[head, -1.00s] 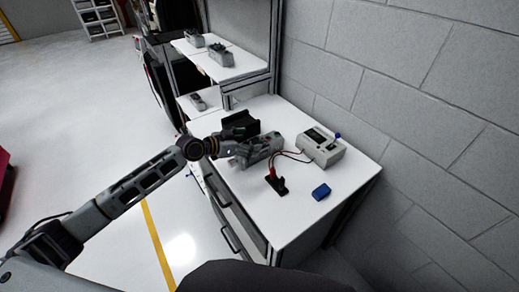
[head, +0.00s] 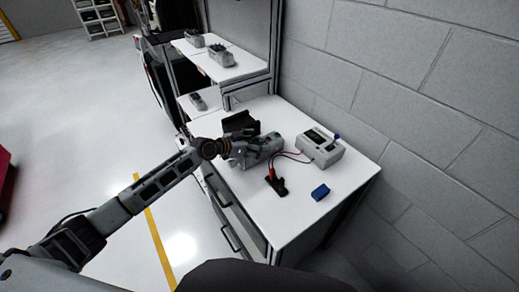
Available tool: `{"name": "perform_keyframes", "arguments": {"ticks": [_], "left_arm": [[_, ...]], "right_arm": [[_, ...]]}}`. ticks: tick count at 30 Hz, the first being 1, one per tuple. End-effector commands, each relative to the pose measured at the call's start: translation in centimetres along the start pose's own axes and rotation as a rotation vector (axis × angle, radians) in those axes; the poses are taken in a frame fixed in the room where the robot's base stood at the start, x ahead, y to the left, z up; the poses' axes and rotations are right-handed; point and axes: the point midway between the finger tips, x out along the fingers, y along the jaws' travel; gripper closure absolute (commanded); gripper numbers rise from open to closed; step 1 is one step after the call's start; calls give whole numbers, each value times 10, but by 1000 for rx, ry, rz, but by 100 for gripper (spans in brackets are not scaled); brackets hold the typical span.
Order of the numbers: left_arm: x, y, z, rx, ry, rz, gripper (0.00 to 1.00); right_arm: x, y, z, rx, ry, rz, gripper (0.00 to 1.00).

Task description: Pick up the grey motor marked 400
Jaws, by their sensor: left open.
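A grey motor-like body (head: 262,156) lies on the white bench top; its marking is too small to read. My left gripper (head: 266,145) is open over it, and its dark fingers partly hide it. I cannot tell whether the fingers touch it. My right gripper is not in view.
A black holder (head: 240,122) stands just behind the gripper. A grey meter box (head: 320,147) with red leads to a black clip part (head: 276,184) stands to the right. A blue block (head: 320,192) lies near the front. Shelves (head: 228,68) hold more grey units. A block wall bounds the right.

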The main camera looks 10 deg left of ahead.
Motion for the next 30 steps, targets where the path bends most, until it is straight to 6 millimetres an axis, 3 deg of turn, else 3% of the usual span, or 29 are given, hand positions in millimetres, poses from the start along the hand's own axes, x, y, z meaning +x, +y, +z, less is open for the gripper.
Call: {"name": "perform_keyframes", "arguments": {"ticks": [19, 30], "left_arm": [[6, 0, 0, 1, 0, 0, 14], [6, 0, 0, 0, 0, 0, 61]], "right_arm": [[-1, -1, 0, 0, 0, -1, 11], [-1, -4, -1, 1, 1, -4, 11]]}}
